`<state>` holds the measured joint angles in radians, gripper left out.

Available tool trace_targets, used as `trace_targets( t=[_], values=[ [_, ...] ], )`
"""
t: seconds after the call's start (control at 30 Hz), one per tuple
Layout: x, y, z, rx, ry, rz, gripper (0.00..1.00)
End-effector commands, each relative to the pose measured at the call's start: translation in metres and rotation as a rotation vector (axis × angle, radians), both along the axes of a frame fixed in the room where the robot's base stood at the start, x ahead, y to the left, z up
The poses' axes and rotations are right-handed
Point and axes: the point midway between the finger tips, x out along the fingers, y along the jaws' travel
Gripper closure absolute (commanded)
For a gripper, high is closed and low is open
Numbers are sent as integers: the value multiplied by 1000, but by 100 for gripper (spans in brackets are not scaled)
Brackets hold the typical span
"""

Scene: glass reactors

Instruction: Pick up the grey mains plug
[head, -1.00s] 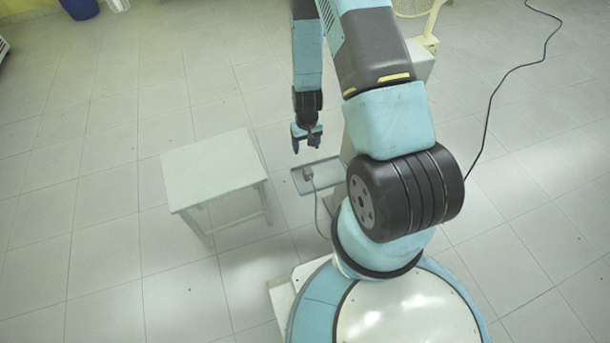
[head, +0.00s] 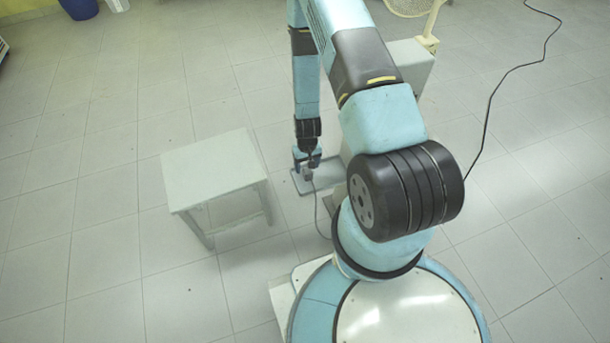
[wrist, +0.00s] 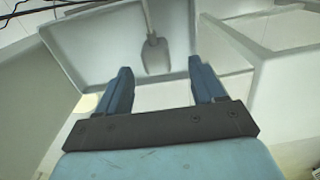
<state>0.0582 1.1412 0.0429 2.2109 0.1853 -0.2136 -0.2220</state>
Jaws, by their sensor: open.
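The grey mains plug (wrist: 156,56) lies in a shallow grey tray, with its cable running up and away in the wrist view. In the head view the plug (head: 308,175) is small and partly hidden by my gripper. My gripper (wrist: 157,85) is open, with its two blue fingers apart. In the wrist view the plug shows between and beyond the fingertips, and no finger appears to touch it. In the head view my gripper (head: 307,165) points down over the tray, close to the plug.
The grey tray (head: 328,174) has a raised rim (wrist: 75,82). A pale low table (head: 212,168) stands left of it. The plug's grey cable (head: 317,215) drops toward my base. A black cable (head: 489,105) lies on the floor at right. Floor further left is clear.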

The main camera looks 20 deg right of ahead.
Motion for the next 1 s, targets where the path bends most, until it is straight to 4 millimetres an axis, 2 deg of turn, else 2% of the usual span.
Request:
trace_targets(
  t=[0.17,0.5,0.83,1.0],
  values=[
    [0,-2,-10,0,1,-1,32],
    [3,-5,-48,1,1,0,32],
    [3,-5,-53,0,0,0,32],
    [3,-5,-53,0,0,0,46]
  ],
)
